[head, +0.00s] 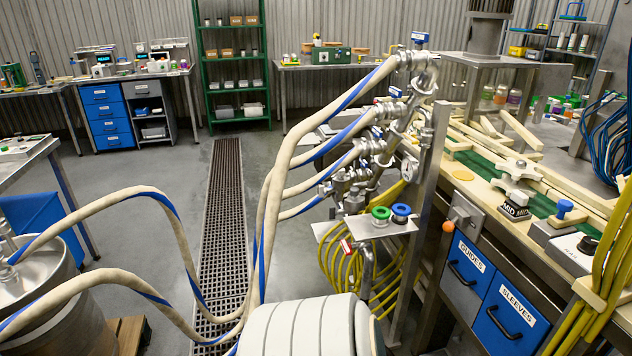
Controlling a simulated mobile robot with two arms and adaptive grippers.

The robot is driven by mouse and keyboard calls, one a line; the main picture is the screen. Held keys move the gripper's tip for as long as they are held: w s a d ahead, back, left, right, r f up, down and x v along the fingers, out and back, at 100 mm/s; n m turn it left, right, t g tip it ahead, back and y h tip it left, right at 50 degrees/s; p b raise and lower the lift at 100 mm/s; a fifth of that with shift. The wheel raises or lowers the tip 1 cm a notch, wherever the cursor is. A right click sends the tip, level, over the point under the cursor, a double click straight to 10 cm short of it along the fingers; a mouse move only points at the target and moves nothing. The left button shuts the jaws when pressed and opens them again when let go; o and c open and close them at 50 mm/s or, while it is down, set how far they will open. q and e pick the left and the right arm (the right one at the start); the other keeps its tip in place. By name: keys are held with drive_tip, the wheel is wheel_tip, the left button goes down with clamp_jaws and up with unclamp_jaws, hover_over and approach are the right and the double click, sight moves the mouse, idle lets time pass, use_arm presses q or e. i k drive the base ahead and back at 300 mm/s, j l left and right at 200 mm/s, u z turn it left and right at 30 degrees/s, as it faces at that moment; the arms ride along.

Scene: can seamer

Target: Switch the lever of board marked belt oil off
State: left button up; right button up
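No board with a readable belt oil mark shows in the head view. A small grey metal plate (467,213) sits on the front edge of the machine bench, above the blue drawers. An orange ball knob (448,226) is at its lower left, and I cannot read any mark on the plate or tell its lever position. Neither of my grippers is in view.
Hoses (268,220) run from a valve manifold (400,120) to a steel keg (45,300) at left. Blue drawers (468,274) are marked GUIDES and SLEEVES. A white ribbed rounded body (305,328) fills the bottom middle. Grey floor (165,170) is free at left.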

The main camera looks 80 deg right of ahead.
sight(457, 338)
drive_tip(key=z, duration=4.2)
